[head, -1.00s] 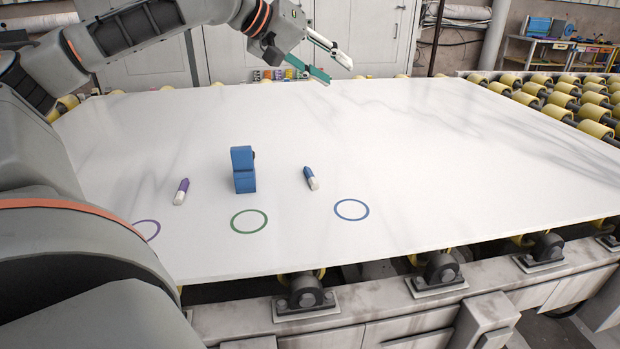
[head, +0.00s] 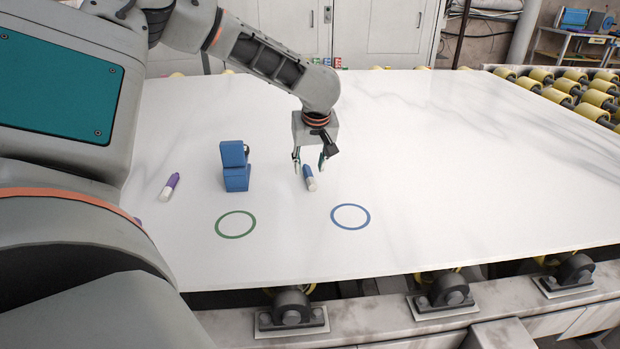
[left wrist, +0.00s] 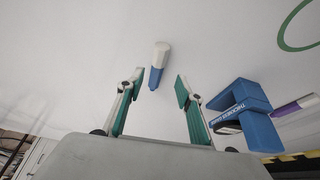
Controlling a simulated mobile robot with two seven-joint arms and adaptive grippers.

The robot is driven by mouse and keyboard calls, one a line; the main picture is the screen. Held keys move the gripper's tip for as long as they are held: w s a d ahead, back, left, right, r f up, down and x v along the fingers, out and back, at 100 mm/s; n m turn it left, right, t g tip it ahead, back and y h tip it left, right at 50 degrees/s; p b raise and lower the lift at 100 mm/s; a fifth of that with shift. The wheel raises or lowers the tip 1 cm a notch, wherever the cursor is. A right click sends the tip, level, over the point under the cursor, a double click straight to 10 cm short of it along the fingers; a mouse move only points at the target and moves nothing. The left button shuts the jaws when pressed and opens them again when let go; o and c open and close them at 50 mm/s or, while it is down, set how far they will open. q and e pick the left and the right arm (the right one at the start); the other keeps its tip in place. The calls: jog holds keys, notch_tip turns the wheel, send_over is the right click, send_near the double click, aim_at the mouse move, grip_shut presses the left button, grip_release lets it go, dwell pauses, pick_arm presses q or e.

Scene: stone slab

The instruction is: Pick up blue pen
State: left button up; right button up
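The blue pen (head: 309,178), blue with a white end, lies on the white slab (head: 430,190) to the right of the blue block-shaped device. In the left wrist view the blue pen (left wrist: 159,64) shows ahead of and between the open fingers. My left gripper (head: 309,168) points down over the pen, its fingers apart on either side of the pen's far end. It also shows open and empty in the left wrist view (left wrist: 155,92). Whether the fingers touch the slab I cannot tell. My right gripper is not in view.
The blue device (head: 236,167) stands close to the left of my gripper. A purple pen (head: 170,187) lies further left. A green ring (head: 235,224) and a blue ring (head: 350,217) are marked on the slab nearer me. The slab's right side is clear.

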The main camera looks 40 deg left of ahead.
aim_at(310, 177)
pick_arm(q)
jog(key=x, duration=0.5)
jog(key=shift+w+d+f+b, duration=0.15)
jog(key=shift+d+b, duration=0.1)
jog(key=shift+b, duration=0.15)
grip_shut()
